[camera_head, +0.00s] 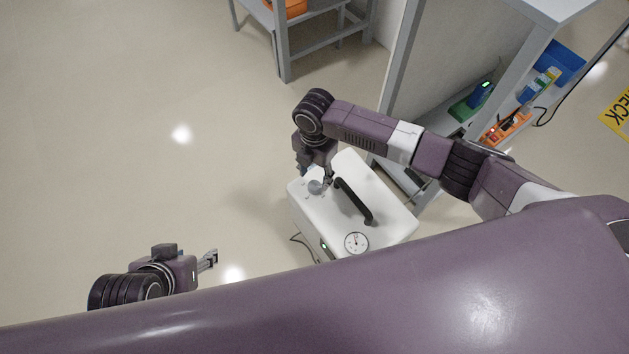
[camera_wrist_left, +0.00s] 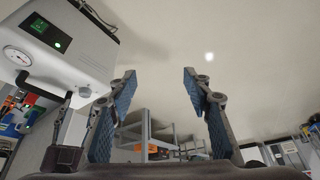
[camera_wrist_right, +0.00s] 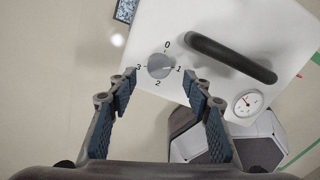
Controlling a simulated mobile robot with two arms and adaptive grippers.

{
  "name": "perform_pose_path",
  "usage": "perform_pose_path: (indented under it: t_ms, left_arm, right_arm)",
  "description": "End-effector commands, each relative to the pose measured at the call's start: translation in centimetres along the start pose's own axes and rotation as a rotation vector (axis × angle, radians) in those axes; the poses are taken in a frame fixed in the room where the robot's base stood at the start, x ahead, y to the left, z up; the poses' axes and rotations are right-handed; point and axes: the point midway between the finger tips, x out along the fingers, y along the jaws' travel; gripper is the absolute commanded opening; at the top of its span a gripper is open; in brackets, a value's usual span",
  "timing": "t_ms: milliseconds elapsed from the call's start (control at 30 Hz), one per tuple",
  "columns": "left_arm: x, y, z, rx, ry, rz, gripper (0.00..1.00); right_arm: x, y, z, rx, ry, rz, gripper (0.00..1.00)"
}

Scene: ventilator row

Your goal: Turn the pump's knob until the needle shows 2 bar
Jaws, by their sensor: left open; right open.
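The white pump (camera_head: 378,192) stands on the floor with a dark carrying handle (camera_head: 353,201) on top. Its round grey knob (camera_wrist_right: 160,66) sits between printed marks 0, 1, 2 and 3; a pale line on it seems to face 1. The round gauge (camera_wrist_right: 247,103) shows a needle, too small to read exactly; the gauge also shows in the head view (camera_head: 356,243). My right gripper (camera_wrist_right: 159,84) is open, pointing down over the knob, its fingers either side and apart from it. My left gripper (camera_head: 210,260) is open and empty, left of the pump.
A grey shelf (camera_head: 402,60) with blue, green and orange items stands right of the pump. A grey table (camera_head: 283,45) with an orange item is at the back. The pump's front carries a lit green switch (camera_wrist_left: 40,27). The floor (camera_head: 130,130) on the left is clear.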

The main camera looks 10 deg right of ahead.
Motion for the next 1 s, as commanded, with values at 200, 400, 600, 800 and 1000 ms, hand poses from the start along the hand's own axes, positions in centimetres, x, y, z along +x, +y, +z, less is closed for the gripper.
perform_pose_path:
  t_ms: [200, 400, 600, 800, 1000]
  left_arm:
    - [0.6, 0.6, -4.7, 0.005, 0.187, 0.01, 0.46]
    - [0.2, 1.0, -8.6, 0.008, 0.34, 0.018, 0.46]
    - [-0.4, 1.3, -10.8, 0.01, 0.432, 0.023, 0.46]
    - [-0.6, 1.3, -11.4, 0.01, 0.456, 0.025, 0.46]
    - [-0.6, 1.3, -11.4, 0.01, 0.455, 0.025, 0.46]
  right_arm:
    - [2.3, 0.0, 0.0, 0.0, 0.0, 0.001, 0.46]
    - [3.9, 0.1, -0.1, 0.001, 0.0, 0.002, 0.46]
    - [4.8, 0.1, 0.0, 0.001, -0.001, 0.001, 0.46]
    - [4.9, 0.1, 0.0, 0.001, -0.001, 0.002, 0.46]
    - [4.9, 0.1, 0.0, 0.001, -0.001, 0.002, 0.42]
